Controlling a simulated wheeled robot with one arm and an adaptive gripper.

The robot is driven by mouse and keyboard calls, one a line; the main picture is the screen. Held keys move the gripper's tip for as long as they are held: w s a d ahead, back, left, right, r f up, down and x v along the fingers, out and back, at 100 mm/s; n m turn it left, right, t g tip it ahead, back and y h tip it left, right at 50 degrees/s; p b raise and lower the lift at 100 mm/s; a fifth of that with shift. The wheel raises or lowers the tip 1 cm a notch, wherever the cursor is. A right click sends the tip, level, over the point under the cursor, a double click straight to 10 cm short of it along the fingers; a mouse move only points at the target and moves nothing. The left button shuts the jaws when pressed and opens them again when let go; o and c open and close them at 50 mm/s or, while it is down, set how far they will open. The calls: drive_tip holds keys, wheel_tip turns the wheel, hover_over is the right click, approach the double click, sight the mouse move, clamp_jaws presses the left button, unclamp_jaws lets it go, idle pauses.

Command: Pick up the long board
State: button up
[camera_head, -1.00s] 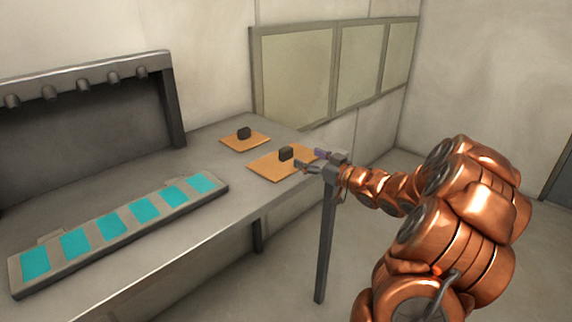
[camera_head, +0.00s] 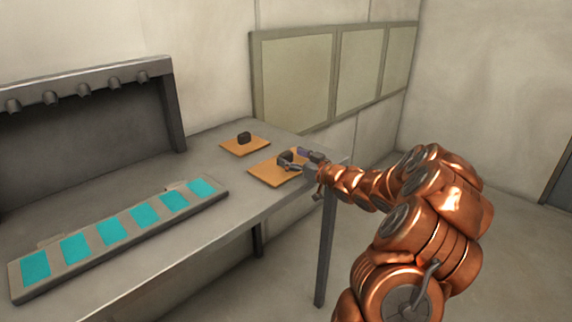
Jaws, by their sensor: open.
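The long board (camera_head: 266,174) is a flat orange-brown board lying on the grey table near its right end. A dark block-shaped knob (camera_head: 284,157) stands on it. A shorter board (camera_head: 245,147) of the same colour, with its own dark knob (camera_head: 244,138), lies behind it to the left. My gripper (camera_head: 289,162) is open, its fingers at the long board's knob and partly covering it. I cannot tell whether the fingers touch the knob. My gripper and wrist hide the right part of the long board.
A long grey tray (camera_head: 122,265) with several teal panels lies along the front left of the table (camera_head: 190,236). A dark rack (camera_head: 90,135) with pegs stands at the back left. Framed panels (camera_head: 335,75) hang on the wall behind.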

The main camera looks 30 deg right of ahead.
drive_tip(key=shift+w+a, duration=0.1)
drive_tip(key=shift+w, duration=0.2)
drive_tip(key=c, duration=1.3)
